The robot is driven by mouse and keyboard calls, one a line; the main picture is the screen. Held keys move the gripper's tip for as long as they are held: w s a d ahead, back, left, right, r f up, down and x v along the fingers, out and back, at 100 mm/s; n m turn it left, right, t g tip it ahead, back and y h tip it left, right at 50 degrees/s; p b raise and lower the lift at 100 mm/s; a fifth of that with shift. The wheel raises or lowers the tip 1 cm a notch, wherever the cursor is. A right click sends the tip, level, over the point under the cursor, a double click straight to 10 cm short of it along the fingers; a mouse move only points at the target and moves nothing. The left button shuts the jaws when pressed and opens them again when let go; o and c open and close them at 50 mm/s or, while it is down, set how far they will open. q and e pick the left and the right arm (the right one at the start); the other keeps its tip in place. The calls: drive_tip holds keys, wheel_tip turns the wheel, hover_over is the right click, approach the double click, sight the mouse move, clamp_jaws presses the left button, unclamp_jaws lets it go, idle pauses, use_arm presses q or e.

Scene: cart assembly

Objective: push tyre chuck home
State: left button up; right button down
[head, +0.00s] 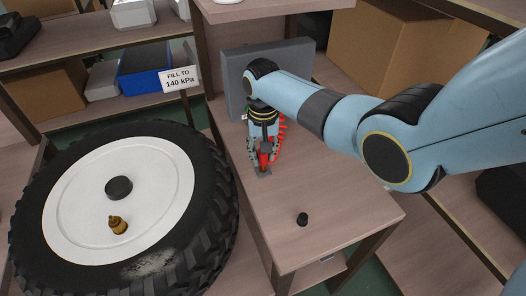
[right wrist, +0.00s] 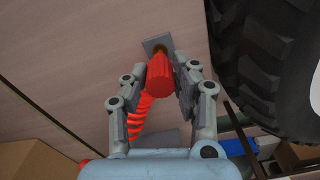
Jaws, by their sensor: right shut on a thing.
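The red tyre chuck (head: 264,160) is at a small grey square plate (head: 263,173) on the wooden bench. In the right wrist view the chuck (right wrist: 160,80) has a brass end towards the grey plate (right wrist: 157,44); whether they touch is unclear. My right gripper (head: 263,157) is shut on the chuck, one finger on each side. A red coiled hose (right wrist: 138,115) runs beside it. The large tyre (head: 200,230) lies left of the bench. Its white wheel disc (head: 75,215) bears a brass valve (head: 118,225) and a black hub (head: 118,188). My left gripper is out of view.
A grey upright box (head: 295,60) is behind the gripper. A sign (head: 180,79) reads "FILL TO 140 kPa". Shelves with a blue bin (head: 146,70) are behind. The bench's front is mostly clear.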

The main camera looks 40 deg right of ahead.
drive_tip(key=shift+f+b, duration=0.7)
drive_tip(key=shift+f, duration=0.3)
drive_tip(key=c, duration=1)
unclamp_jaws()
drive_tip(key=shift+o, duration=0.2)
wheel_tip(320, 180, up, 12)
drive_tip(key=shift+r, duration=0.1)
